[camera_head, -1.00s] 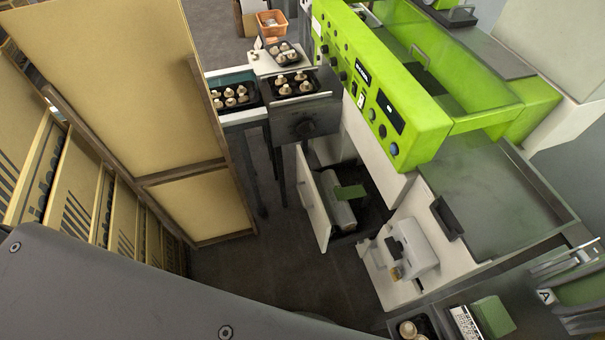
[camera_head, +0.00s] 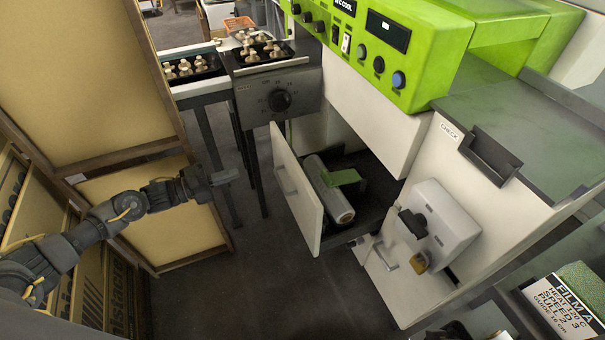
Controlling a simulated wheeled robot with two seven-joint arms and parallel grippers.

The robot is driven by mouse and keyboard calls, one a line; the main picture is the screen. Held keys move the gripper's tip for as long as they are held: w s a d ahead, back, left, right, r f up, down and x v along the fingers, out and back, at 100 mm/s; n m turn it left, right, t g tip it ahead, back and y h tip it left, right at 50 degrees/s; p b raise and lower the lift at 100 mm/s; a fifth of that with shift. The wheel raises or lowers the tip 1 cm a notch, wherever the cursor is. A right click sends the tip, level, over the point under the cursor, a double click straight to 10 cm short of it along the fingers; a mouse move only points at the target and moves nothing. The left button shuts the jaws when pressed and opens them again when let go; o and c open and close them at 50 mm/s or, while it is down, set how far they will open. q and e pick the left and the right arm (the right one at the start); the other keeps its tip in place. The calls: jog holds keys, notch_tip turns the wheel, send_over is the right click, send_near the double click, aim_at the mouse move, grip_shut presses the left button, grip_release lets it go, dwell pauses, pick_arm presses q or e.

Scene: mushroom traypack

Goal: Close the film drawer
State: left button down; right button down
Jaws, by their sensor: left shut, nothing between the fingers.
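The film drawer (camera_head: 299,189) stands pulled out from the white machine body, low in the middle of the view. Its white front panel has a bar handle (camera_head: 285,179) facing left. A film roll (camera_head: 329,191) with a green block (camera_head: 342,177) lies inside. My right gripper is not in view.
A tan board (camera_head: 95,80) stands at left, close behind my left arm. Trays of mushrooms (camera_head: 190,66) rest on stands at the back. A grey box (camera_head: 435,222) is on the white panel right of the drawer. Dark floor before the drawer is clear.

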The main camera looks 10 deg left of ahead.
pick_arm(q)
send_near(287, 158)
jog(key=shift+m, duration=0.3)
jog(key=x, duration=0.5)
jog(key=shift+d+r, duration=0.25)
jog(key=shift+d, duration=0.1)
jog(key=shift+w+d, duration=0.35)
jog(key=shift+d, duration=0.2)
